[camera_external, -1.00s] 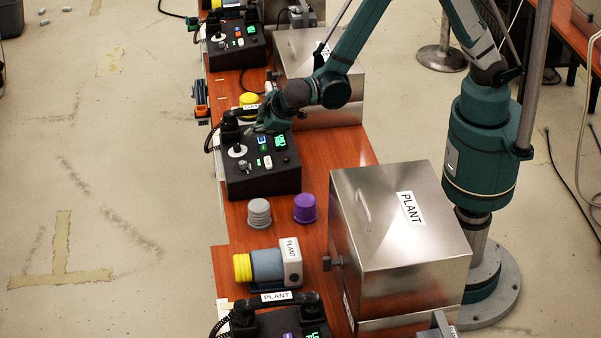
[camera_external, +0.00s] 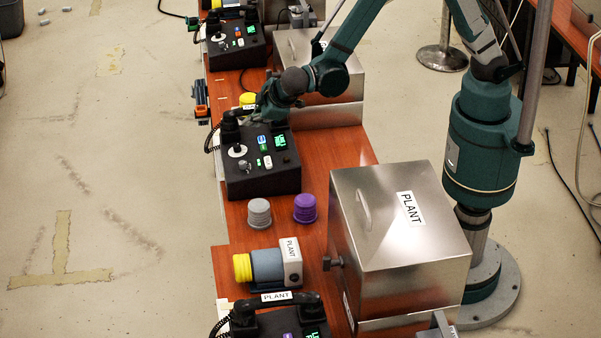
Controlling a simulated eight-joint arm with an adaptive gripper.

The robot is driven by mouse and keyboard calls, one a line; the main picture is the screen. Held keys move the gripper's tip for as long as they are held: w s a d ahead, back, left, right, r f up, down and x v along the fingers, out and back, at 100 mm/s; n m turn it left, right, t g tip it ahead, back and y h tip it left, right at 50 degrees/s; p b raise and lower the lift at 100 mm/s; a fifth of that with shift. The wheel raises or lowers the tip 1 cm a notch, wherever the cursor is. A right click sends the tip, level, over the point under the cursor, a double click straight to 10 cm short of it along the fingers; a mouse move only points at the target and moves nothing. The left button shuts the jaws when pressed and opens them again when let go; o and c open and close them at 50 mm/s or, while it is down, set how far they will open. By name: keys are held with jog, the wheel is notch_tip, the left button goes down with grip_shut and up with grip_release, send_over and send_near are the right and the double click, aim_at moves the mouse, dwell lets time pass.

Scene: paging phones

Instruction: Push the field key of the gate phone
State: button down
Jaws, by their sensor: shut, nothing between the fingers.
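The middle phone (camera_external: 268,174) is a black desk unit on the red-brown table. It has a white round knob (camera_external: 237,151), a blue key (camera_external: 262,141), a green key (camera_external: 263,149), a white key (camera_external: 267,162) and a lit green screen (camera_external: 280,142). Its name label is mostly hidden by my gripper and cannot be read; key lettering is too small to read. My gripper (camera_external: 257,117) is shut and empty, over the back of this phone near its handset (camera_external: 231,124). I cannot tell whether it touches anything.
Another phone (camera_external: 237,47) stands farther back, and one labelled PLANT (camera_external: 270,318) is at the front. Steel boxes (camera_external: 400,245) line the table's right side. A grey knob (camera_external: 259,212), a purple knob (camera_external: 305,208) and a yellow-ended motor (camera_external: 267,266) stand in front of the middle phone.

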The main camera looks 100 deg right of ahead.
jog(key=shift+w+r+p, duration=0.15)
jog(key=shift+r+p, duration=0.15)
jog(key=shift+r, duration=0.6)
jog(key=s+r+t+y+b, duration=0.1)
jog(key=s+r+y+b, duration=0.15)
jog(key=s+r, duration=0.5)
jog(key=s+r+y+b, duration=0.1)
jog(key=s+r+b, duration=0.25)
jog(key=s, duration=0.65)
jog(key=s+a+t+y+b, duration=0.1)
jog(key=s+b, duration=0.1)
jog(key=s, duration=0.8)
jog(key=s+a+f+y+b, duration=0.1)
jog(key=s+y+b, duration=0.1)
jog(key=s, duration=0.8)
jog(key=shift+s+a+f+t+b, duration=0.3)
jog(key=shift+s+a+t+b, duration=0.1)
jog(key=shift+b, duration=0.1)
dwell(1.6)
